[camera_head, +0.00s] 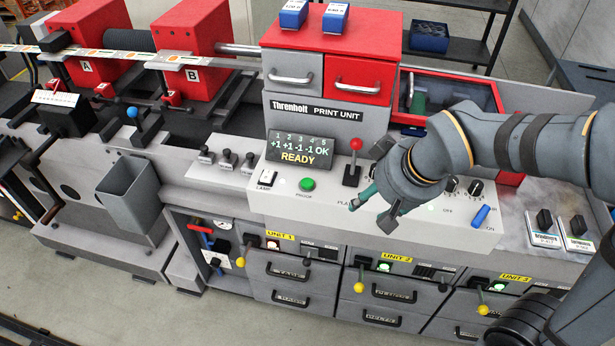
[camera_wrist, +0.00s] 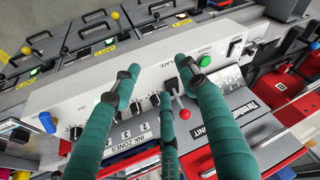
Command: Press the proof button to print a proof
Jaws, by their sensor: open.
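The proof button (camera_head: 307,184) is a round green button on the sloped white panel of the print unit, above the PROOF label. It also shows in the wrist view (camera_wrist: 204,61), just right of my right-hand finger's tip. My gripper (camera_head: 367,208) has teal fingers, spread open and empty. In the head view it hangs over the panel to the right of the button, apart from it. The wrist view shows its fingers (camera_wrist: 158,70) reaching over the panel. The display (camera_head: 299,150) above the button reads READY.
A red-knobbed lever (camera_head: 355,146) stands between the button and my gripper. A lamp switch (camera_head: 268,178) is left of the button. Black knobs (camera_head: 475,188) and a blue-handled switch (camera_head: 481,215) lie to the right. Drawers with yellow-knobbed levers (camera_head: 359,287) are below.

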